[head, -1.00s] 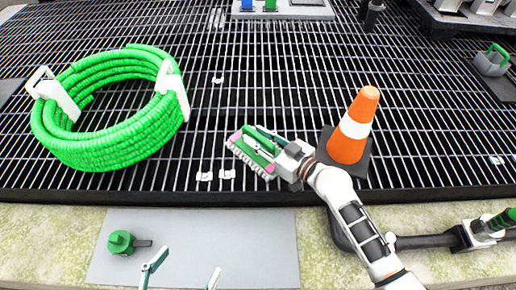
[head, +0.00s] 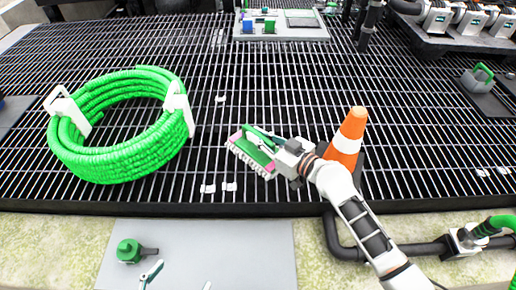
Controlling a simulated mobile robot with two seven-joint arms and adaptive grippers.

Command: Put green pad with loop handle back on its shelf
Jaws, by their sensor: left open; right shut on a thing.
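The green pad (head: 252,150) has a pink edge and a pale fringe along its front side. It is held above the black grating, near the middle of the head view. My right gripper (head: 281,156) is shut on its right end; the gripper hides part of the pad and its handle. My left gripper (head: 178,280) is at the bottom edge, with only its two fingertips showing. It is open and empty, over the grey plate. I cannot tell which place is the pad's shelf.
A coiled green hose (head: 110,165) lies on the grating (head: 300,80) at left. An orange and white cone (head: 348,143) stands just behind my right forearm. A green fitting (head: 129,251) lies on the grey plate (head: 220,255).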

